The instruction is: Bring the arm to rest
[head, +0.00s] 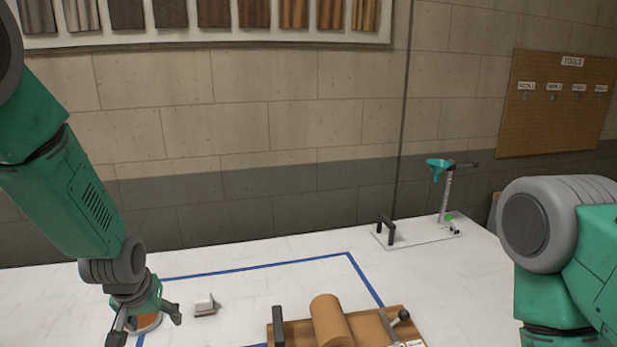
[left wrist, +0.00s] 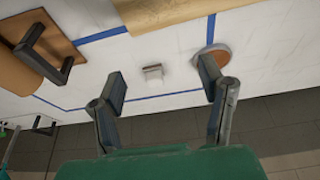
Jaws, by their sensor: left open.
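My left arm comes down from the upper left in the head view. Its gripper (head: 147,327) is open, fingers spread, above the left side of the white table (head: 240,262). In the left wrist view the gripper (left wrist: 162,84) has nothing between its fingers. A round orange-brown disc with a pale rim (left wrist: 213,54) lies on the table beyond one fingertip, partly covered by it. My right arm shows at the right edge of the head view, but its gripper is out of the picture.
A small white block (head: 204,304) lies right of the left gripper. A wooden board (head: 370,325) with a black handle and brown roll is at front centre. Blue tape marks the table.

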